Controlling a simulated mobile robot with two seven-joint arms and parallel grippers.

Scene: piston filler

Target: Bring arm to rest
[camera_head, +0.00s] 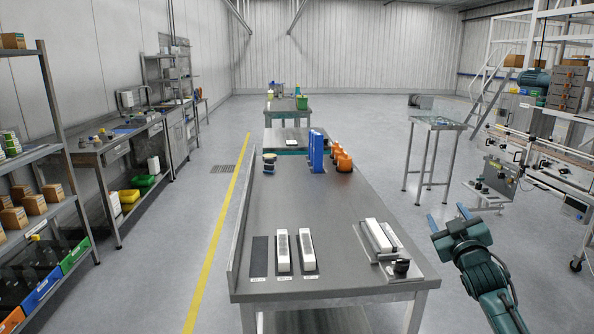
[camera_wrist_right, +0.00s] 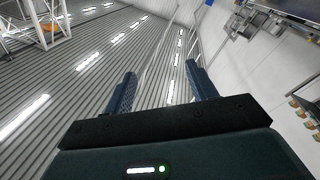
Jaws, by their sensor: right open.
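My right gripper (camera_head: 448,220) is beside the right edge of the steel table, over the floor. Its two blue fingers are spread apart with nothing between them. The right wrist view also shows the open fingers (camera_wrist_right: 160,88), pointing toward the ceiling and walls. My left gripper is in neither view.
The steel table (camera_head: 340,215) bears white blocks (camera_head: 283,250) at its front, a fixture with a black knob (camera_head: 401,267) at front right, and blue holders (camera_head: 317,150) with orange parts (camera_head: 342,160) farther back. A glass-topped stand (camera_head: 438,123) stands beyond my gripper.

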